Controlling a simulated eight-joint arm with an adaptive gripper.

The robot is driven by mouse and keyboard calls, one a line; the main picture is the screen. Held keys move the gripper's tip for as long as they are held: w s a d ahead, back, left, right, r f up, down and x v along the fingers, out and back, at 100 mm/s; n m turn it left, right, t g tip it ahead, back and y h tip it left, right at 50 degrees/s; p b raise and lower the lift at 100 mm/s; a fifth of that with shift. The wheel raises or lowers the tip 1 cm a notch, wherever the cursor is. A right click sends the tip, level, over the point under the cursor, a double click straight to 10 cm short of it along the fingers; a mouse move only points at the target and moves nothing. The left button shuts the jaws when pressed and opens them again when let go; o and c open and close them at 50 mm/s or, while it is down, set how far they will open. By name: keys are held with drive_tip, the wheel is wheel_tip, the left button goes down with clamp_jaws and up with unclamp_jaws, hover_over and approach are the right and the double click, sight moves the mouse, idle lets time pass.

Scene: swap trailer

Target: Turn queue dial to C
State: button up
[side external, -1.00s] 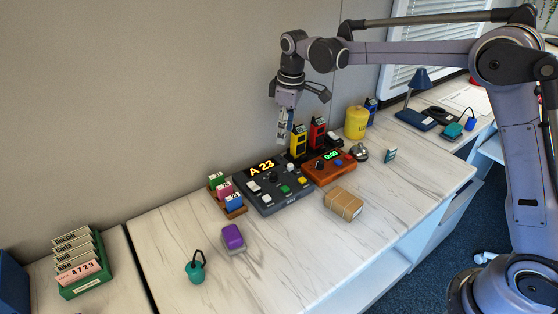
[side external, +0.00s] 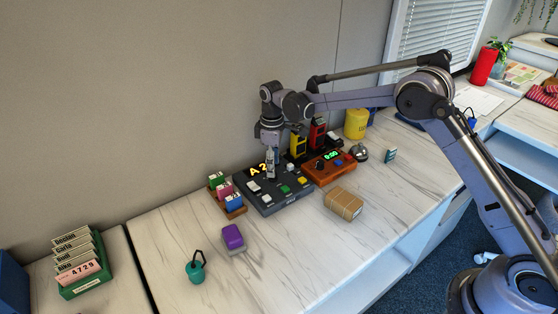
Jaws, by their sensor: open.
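A dark grey queue console (side external: 288,203) stands on the marble-patterned counter. It has white, green, grey and yellow buttons and a lit amber display (side external: 256,171), now partly covered by my gripper. The display's visible part starts with "A 2". My gripper (side external: 271,176) points down over the back part of the console, in front of the display. It is open and I see nothing held in it. The queue dial is not clearly visible; a round knob seen earlier near the display is hidden behind or under my gripper. I cannot tell whether the fingers touch anything.
An orange-brown timer box (side external: 322,178) with a green display sits right of the console. Yellow (side external: 298,144) and red (side external: 318,133) devices stand behind. Colored blocks in a wooden rack (side external: 234,212) stand left. A brown package (side external: 344,203) lies in front. The front counter is mostly free.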

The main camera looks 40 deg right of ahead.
drive_tip(key=shift+f, duration=1.6)
clamp_jaws()
